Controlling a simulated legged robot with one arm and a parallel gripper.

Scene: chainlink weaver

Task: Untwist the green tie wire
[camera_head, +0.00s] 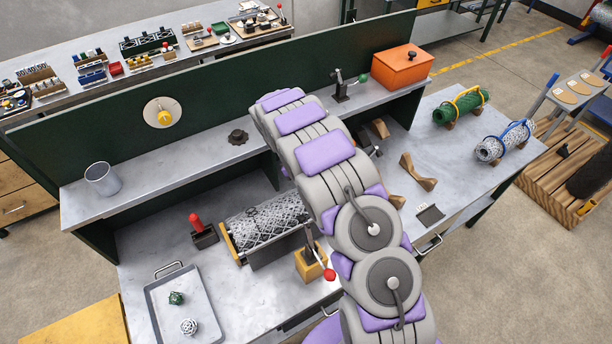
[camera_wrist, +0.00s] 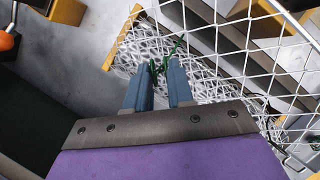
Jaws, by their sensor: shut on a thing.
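The green tie wire (camera_wrist: 177,45) shows in the wrist view at the tips of my gripper (camera_wrist: 158,72). It is a thin, twisted dark green strand with loose ends sticking up to the right. The two blue-grey fingers are close together at their tips, shut on the wire. White chain-link mesh (camera_wrist: 205,78) lies behind and around the wire. In the head view the mesh roll (camera_head: 268,218) lies in a cradle on the bench; my arm hides its right side, and my gripper and the wire cannot be made out there.
A red-handled clamp (camera_head: 203,232) sits left of the roll. A yellow block with a red-knobbed lever (camera_head: 313,263) stands at its right. A metal cup (camera_head: 102,179) is on the shelf.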

